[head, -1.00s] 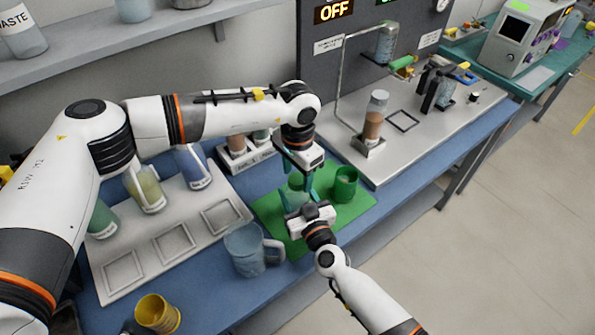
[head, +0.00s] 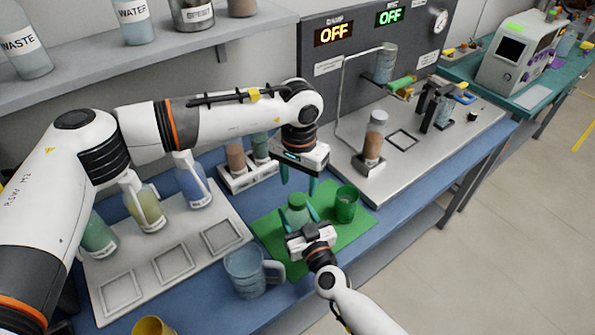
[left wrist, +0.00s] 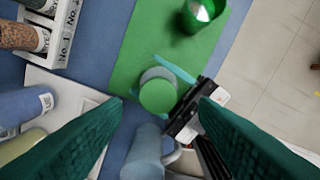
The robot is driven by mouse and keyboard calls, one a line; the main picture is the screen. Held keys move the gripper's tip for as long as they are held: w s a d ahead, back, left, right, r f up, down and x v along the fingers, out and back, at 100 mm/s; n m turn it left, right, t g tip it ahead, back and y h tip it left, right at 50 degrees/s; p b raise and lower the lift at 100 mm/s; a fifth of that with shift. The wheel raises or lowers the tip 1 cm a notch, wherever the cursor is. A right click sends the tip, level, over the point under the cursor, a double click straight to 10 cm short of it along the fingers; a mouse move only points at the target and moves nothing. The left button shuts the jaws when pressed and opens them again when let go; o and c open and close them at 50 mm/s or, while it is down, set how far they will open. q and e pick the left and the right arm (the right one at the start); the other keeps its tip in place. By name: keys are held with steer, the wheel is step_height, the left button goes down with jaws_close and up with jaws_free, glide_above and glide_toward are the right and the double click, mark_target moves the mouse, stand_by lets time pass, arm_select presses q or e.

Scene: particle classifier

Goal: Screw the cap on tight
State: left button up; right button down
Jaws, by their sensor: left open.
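A jar with a green cap (head: 297,202) stands upright on the green mat (head: 268,228). The cap sits on the jar's top; how tight it is cannot be seen. My left gripper (head: 298,182) is open and empty, pointing down just above the cap. In the left wrist view the cap (left wrist: 158,96) lies between and beyond the open fingers. My right gripper (head: 298,220) comes from the front, its teal fingers on either side of the jar's body, apparently shut on it. It also shows in the left wrist view, with one finger partly hidden.
A green cup (head: 346,204) stands on the mat right of the jar. A blue-grey mug (head: 245,272) stands in front at left. A white tray (head: 198,268) with bottles lies left; a rack (head: 238,180) and a metal stand (head: 400,165) are behind.

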arm_select(q)
steer(key=n, duration=0.4)
steer(key=shift+d+r+n, duration=0.1)
steer(key=shift+r+n, duration=0.05)
steer(key=shift+n, duration=0.15)
steer(key=n, duration=0.4)
steer(key=shift+r+n, duration=0.2)
steer(key=shift+n, duration=0.1)
steer(key=n, duration=0.4)
steer(key=shift+r+n, duration=0.2)
steer(key=shift+n, duration=0.2)
steer(key=n, duration=0.4)
steer(key=shift+s+r, duration=0.1)
steer(key=shift+r, duration=0.05)
steer(key=n, duration=0.5)
steer(key=shift+r, duration=0.2)
steer(key=n, duration=0.4)
steer(key=shift+r+n, duration=0.2)
steer(key=shift+n, duration=0.2)
steer(key=n, duration=0.3)
steer(key=shift+r+n, duration=0.15)
steer(key=shift+n, duration=0.25)
steer(key=n, duration=0.4)
steer(key=shift+a+r, duration=0.15)
steer(key=shift+a, duration=0.1)
